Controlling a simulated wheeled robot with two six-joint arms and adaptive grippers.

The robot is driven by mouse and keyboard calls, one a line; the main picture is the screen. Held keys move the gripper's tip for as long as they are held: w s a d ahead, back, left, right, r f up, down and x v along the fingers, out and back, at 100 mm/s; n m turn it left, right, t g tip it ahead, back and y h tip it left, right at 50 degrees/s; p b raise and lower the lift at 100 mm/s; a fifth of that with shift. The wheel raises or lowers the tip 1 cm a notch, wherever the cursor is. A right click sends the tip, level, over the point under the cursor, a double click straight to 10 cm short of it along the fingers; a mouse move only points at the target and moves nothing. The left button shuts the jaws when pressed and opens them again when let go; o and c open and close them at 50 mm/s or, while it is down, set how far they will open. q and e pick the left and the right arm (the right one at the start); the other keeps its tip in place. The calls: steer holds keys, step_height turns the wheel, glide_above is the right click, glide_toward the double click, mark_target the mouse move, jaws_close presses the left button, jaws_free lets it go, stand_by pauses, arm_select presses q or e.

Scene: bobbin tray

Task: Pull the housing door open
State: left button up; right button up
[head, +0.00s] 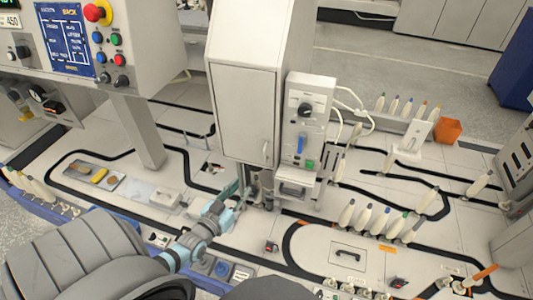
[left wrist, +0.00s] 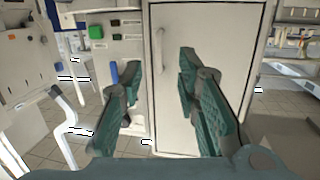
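The housing (head: 290,35) is a tall pale box in the middle of the head view. Its flat door (head: 243,110) looks shut, with a slim upright handle (head: 266,148) near the lower right edge. In the left wrist view, which appears upside down, the door (left wrist: 210,40) fills the middle and the handle (left wrist: 158,52) shows at its left edge. My left gripper (head: 238,190) is just below the door in the head view. In the wrist view the gripper (left wrist: 159,78) is open and empty, the handle showing between its fingertips, apparently beyond them. My right gripper is not in view.
A control box (head: 306,125) with a knob and blue lever stands right beside the door; it is at the left in the wrist view (left wrist: 110,50). An operator panel (head: 85,45) on a post is at the left. Several bobbins (head: 385,218) stand on the right.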

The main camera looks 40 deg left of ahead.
arm_select(q)
steer(key=t, duration=0.2)
glide_toward(264, 151)
steer(key=shift+g, duration=0.3)
steer(key=w+b, duration=0.2)
steer(key=w, duration=0.1)
steer(key=w+a+b, duration=0.1)
steer(key=w+b, duration=0.4)
steer(key=w, duration=0.2)
steer(key=shift+a+f, duration=0.2)
steer(key=shift+a, duration=0.05)
steer(key=shift+w+r, duration=0.15)
steer(key=shift+r, duration=0.05)
steer(key=shift+c, duration=0.2)
steer(key=shift+a, duration=0.1)
jaws_close()
